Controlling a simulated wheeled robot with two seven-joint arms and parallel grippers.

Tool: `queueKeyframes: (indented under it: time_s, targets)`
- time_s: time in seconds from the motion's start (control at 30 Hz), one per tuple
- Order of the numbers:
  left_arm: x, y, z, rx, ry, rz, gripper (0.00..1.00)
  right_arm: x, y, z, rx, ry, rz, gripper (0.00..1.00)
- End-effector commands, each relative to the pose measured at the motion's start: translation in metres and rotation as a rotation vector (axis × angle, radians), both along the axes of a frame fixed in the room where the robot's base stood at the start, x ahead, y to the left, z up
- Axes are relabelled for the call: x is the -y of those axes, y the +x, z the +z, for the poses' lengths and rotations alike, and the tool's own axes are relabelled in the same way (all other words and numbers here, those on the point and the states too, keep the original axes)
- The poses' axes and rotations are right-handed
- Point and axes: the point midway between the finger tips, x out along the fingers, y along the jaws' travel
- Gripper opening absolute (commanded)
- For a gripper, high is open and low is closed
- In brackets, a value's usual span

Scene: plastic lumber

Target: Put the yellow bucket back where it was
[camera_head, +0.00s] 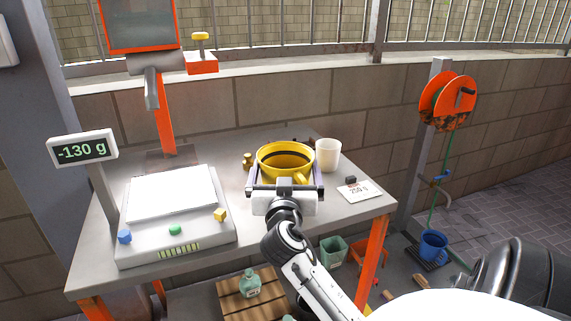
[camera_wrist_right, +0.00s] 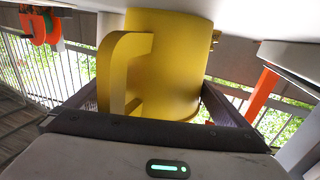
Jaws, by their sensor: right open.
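The yellow bucket (camera_head: 285,152) stands upright on the grey table, right of the scale (camera_head: 172,192); its handle faces me. My right gripper (camera_head: 286,178) is at the bucket, with one finger on each side of it. The gripper is open. In the right wrist view the bucket (camera_wrist_right: 182,65) fills the space between the fingers, its handle (camera_wrist_right: 118,70) toward the palm. I cannot tell whether the fingers touch it. The bucket's base is partly hidden by the gripper in the head view. My left gripper is out of view.
A white cup (camera_head: 328,155) stands close right of the bucket, and a brass weight (camera_head: 248,161) close left. A "250 g" card (camera_head: 359,192) with a dark block lies to the right. The scale display (camera_head: 83,149) reads -130 g. A blue bucket (camera_head: 433,246) is at the far right.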

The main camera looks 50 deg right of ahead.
Motion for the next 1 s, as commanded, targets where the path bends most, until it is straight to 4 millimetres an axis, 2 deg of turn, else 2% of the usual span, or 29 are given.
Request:
queueKeyframes:
  time_s: [0.03,0.13,0.4,0.5,1.0]
  targets:
    - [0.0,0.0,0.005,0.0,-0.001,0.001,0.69,0.0,0.0,0.005,-0.001,-0.002,0.0,1.0]
    - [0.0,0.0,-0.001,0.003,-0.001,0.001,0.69,-0.013,-0.009,-0.001,0.0,0.004,0.002,1.0]
    - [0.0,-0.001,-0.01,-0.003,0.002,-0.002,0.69,-0.048,-0.037,-0.001,0.0,0.004,0.002,1.0]
    - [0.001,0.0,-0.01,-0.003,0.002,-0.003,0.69,-0.055,-0.044,0.0,0.0,0.002,0.001,1.0]
    - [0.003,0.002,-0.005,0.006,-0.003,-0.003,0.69,-0.059,-0.047,0.002,0.001,-0.001,0.0,1.0]
